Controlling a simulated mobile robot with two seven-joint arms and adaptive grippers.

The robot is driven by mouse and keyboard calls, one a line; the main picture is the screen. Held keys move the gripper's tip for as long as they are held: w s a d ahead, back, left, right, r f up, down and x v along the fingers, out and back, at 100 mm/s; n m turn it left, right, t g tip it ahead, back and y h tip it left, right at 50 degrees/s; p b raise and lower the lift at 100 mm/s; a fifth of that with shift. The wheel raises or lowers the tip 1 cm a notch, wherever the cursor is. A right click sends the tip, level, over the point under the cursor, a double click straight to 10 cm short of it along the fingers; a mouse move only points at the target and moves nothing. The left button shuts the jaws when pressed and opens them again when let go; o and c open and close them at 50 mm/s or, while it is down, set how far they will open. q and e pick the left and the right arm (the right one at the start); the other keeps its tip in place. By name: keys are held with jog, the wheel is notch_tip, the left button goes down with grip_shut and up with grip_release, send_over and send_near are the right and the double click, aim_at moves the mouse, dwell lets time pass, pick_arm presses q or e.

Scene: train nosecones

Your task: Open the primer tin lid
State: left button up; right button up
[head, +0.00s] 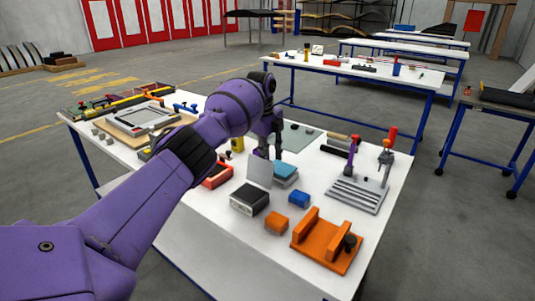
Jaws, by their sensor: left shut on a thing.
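The primer tin appears to be the light grey box with a dark top or inside (249,206) near the front middle of the table. A flat pale grey panel (259,172), which looks like its lid, stands steeply raised at the tin's back edge. My left gripper (269,153) reaches down from above just behind and over the panel's top edge. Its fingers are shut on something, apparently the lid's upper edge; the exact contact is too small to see. My right gripper is not in view.
A small blue block (299,199), an orange block (276,222) and an orange fixture (324,245) stand to the right. A grey slotted plate with a clamp (357,194) is farther right. The table's front left is bare.

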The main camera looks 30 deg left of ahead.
pick_arm(q)
notch_tip(320, 180, up, 12)
jog(key=s, duration=0.2)
dwell(0.4)
jog(key=shift+f, duration=0.15)
dwell(0.4)
